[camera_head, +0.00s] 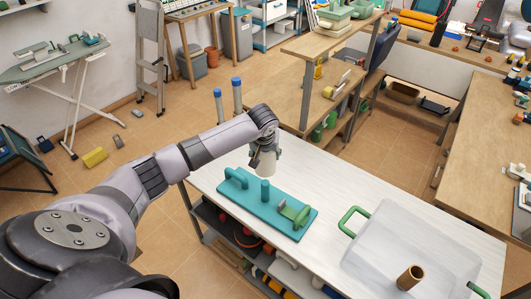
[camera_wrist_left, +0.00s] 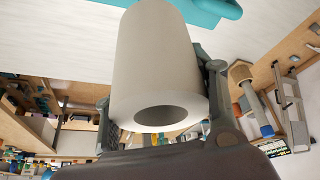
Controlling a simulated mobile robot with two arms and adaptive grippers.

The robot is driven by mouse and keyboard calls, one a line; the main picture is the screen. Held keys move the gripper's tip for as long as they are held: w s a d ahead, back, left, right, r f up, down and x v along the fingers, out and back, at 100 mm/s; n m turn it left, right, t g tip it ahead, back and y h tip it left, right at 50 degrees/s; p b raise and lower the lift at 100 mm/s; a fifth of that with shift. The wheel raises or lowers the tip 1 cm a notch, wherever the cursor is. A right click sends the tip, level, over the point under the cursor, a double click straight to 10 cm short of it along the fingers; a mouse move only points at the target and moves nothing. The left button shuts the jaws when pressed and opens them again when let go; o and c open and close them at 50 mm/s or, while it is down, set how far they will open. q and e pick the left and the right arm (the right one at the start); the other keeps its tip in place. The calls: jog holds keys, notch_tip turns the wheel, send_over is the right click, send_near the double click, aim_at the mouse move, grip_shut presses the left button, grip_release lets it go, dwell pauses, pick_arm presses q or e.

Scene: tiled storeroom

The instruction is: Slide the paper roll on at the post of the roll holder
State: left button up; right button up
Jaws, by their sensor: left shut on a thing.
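My left gripper (camera_head: 264,152) is shut on a white paper roll (camera_head: 267,167), held near the far edge of the white table. In the left wrist view the roll (camera_wrist_left: 155,60) sits between the two fingers (camera_wrist_left: 165,130), with the open hole at one end facing the camera. The teal roll holder (camera_head: 254,206) lies on the table with a short upright post (camera_head: 265,190). In the head view the roll's lower end shows just above the post; whether they line up in depth I cannot tell. Part of the teal holder (camera_wrist_left: 205,12) shows at the top of the wrist view. My right gripper is not in view.
The holder also carries a teal handle-shaped part (camera_head: 234,178) and a green part (camera_head: 296,214).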

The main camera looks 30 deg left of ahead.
aim_at(265, 166)
pick_arm(q)
notch_tip(265, 166, down, 4)
jog(key=shift+f+b, duration=0.1)
jog(key=shift+b, duration=0.75)
jog(key=shift+f+b, duration=0.4)
jog(key=shift+f, duration=0.4)
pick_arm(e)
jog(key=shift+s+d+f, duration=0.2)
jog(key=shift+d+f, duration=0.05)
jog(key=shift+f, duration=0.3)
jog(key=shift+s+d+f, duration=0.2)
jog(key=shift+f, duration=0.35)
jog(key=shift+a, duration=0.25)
pick_arm(q)
jog(key=shift+p, duration=0.5)
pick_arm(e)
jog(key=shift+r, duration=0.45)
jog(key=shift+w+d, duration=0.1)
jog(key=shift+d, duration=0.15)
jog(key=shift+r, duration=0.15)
pick_arm(q)
jog(key=shift+p, duration=0.35)
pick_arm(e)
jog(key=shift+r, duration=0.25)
